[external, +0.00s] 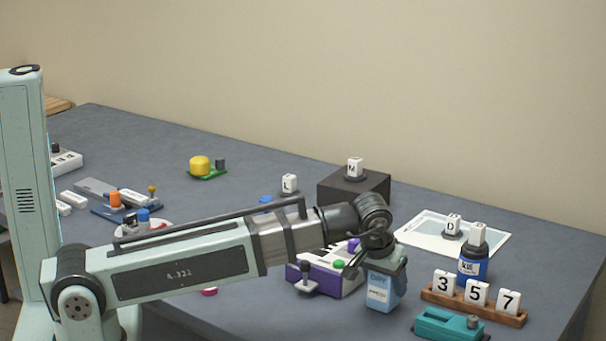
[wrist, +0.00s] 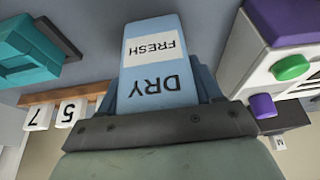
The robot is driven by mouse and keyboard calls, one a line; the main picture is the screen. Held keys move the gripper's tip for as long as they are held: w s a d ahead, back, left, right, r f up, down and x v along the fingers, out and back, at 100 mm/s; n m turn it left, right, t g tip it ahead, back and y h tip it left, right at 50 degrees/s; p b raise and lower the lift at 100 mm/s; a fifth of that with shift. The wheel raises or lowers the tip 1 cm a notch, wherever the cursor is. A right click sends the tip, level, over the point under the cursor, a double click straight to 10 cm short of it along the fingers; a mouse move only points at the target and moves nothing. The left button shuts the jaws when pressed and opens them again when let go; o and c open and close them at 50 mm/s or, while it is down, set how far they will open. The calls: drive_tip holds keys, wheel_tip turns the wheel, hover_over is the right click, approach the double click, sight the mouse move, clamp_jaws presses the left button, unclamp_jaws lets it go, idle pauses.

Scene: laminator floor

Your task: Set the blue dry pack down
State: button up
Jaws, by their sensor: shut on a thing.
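The blue dry pack (external: 380,291) is a light blue block with a white label, and it hangs below my gripper (external: 377,262) toward the front of the table. In the wrist view the dry pack (wrist: 152,65) shows its "DRY" and "FRESH" lettering upside down and fills the middle. My gripper (wrist: 165,105) is shut on it, with its jaws partly hidden behind the pack. I cannot tell whether the pack's lower end touches the table.
A purple and white device (external: 327,278) stands close left of the pack. At right are a wooden rack (external: 490,311) with tiles 3, 5 and 7, a teal tool (external: 445,325) and a blue bottle (external: 473,266). A white sheet (external: 420,232) lies behind.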

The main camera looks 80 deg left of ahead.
drive_tip(key=shift+f, duration=0.1)
drive_tip(key=o, duration=1.2)
drive_tip(key=v, duration=1.2)
